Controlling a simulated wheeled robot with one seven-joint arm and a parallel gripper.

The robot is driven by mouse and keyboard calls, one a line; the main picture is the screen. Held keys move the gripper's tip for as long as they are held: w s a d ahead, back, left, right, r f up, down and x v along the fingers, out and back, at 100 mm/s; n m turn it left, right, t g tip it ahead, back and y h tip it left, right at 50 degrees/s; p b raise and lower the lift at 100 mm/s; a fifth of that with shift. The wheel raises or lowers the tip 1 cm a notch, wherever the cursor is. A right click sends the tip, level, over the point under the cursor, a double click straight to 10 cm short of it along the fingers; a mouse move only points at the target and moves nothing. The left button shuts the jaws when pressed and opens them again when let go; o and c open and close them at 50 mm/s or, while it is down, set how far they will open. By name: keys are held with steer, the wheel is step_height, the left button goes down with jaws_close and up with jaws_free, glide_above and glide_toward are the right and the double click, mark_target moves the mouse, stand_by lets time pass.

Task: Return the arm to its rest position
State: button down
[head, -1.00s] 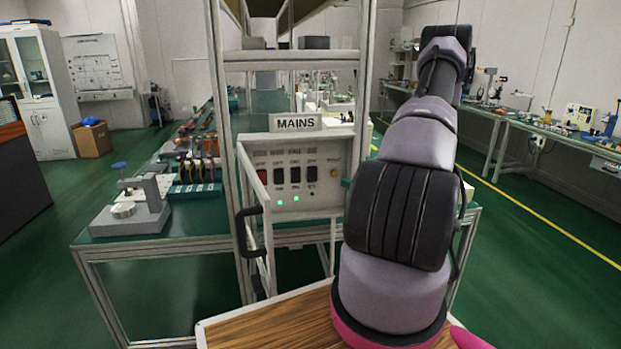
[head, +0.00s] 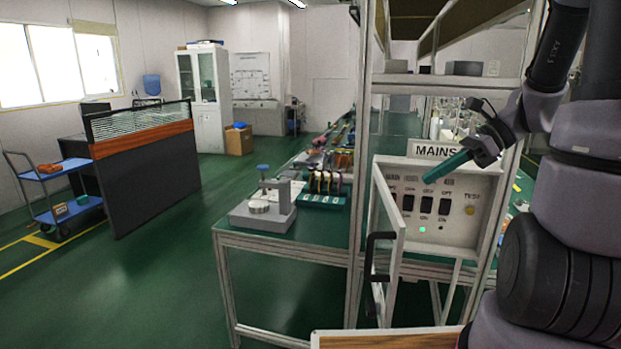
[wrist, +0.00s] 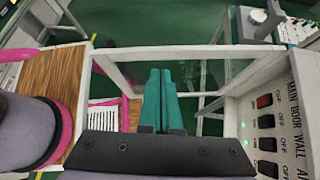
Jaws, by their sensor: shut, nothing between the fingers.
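My gripper (head: 442,175) has teal fingers and is shut and empty. In the head view it shows in front of the upper left of the MAINS panel (head: 482,230), pointing left and down. I cannot tell whether it touches the panel. In the wrist view the closed fingers (wrist: 161,75) lie side by side over a gap in the frame, with the panel (wrist: 285,80) on the right, apart from them. My arm comes in from the right side of the head view, bent over at the top.
The panel's framed door (head: 393,262) stands open with a black handle. Metal posts (head: 362,150) rise beside it. A green bench (head: 255,232) holds a grey fixture (head: 264,212). A wooden top (head: 385,340) is at the bottom. Open floor lies left, before a dark counter (head: 140,175).

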steer(key=s+r+n+t+h, duration=0.3)
steer(key=r+n, duration=0.3)
steer(key=n, duration=0.2)
steer(key=s+a+r+n+t+h, duration=0.1)
steer(key=s+r+n+t+h, duration=0.2)
steer(key=r+n, duration=0.4)
steer(key=shift+s+a+r+n+h, duration=0.2)
steer(key=shift+s+n+h, duration=0.45)
steer(key=shift+h, duration=0.55)
steer(key=shift+w, duration=0.1)
